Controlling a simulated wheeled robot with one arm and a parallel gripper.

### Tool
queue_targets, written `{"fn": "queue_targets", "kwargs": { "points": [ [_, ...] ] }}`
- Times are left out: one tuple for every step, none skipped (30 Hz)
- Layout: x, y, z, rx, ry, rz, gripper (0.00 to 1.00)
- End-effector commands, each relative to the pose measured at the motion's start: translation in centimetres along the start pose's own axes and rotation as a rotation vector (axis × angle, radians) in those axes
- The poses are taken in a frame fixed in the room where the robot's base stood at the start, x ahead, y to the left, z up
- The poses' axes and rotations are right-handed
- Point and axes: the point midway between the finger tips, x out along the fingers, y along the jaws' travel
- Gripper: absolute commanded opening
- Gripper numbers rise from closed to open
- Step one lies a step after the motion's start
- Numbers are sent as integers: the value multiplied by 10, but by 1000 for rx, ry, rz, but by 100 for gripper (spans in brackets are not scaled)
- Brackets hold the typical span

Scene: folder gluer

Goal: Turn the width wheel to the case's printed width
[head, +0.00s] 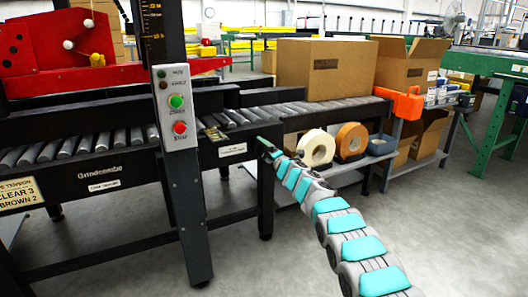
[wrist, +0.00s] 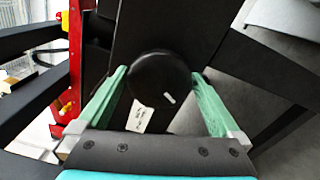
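The width wheel (wrist: 160,88) is a round black knob with a short white mark at its lower right in the wrist view. My gripper (wrist: 160,80) has its two teal fingers apart, one on each side of the wheel; a small gap seems to show, but contact is hard to judge. In the head view my gripper (head: 268,148) is at the conveyor frame's near side, and the wheel is hidden. The cardboard case (head: 322,72) stands closed on the rollers; its dark print is too small to read. A white label (wrist: 144,117) sits just below the wheel, its text unreadable.
A black post (head: 176,150) with green and red buttons stands left of my arm. Tape rolls (head: 317,148) lie on a low shelf behind the arm. An orange tape dispenser (head: 400,103) and an open carton (head: 408,66) are to the right.

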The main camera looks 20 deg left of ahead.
Motion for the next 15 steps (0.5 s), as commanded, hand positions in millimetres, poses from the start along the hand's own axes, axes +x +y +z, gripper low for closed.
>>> {"fn": "queue_targets", "kwargs": {
  "points": [
    [0,0,0,0,0,0,100],
    [0,0,0,0,0,0,100],
    [0,0,0,0,0,0,100],
    [-1,0,1,0,-1,0,100],
    [-1,0,1,1,-1,1,100],
    [-2,0,2,1,-2,1,100],
    [-3,0,2,2,-2,2,100],
    [-4,1,2,1,-2,2,100],
    [-5,1,2,1,-1,3,100],
    [-7,1,2,1,-2,3,100],
    [-8,1,3,2,-2,4,100],
    [-11,1,3,1,-3,3,100],
    [-12,1,2,1,-2,4,100],
    [-14,0,3,2,-3,3,100],
    [-17,0,3,1,-2,3,100]
  ]
}}
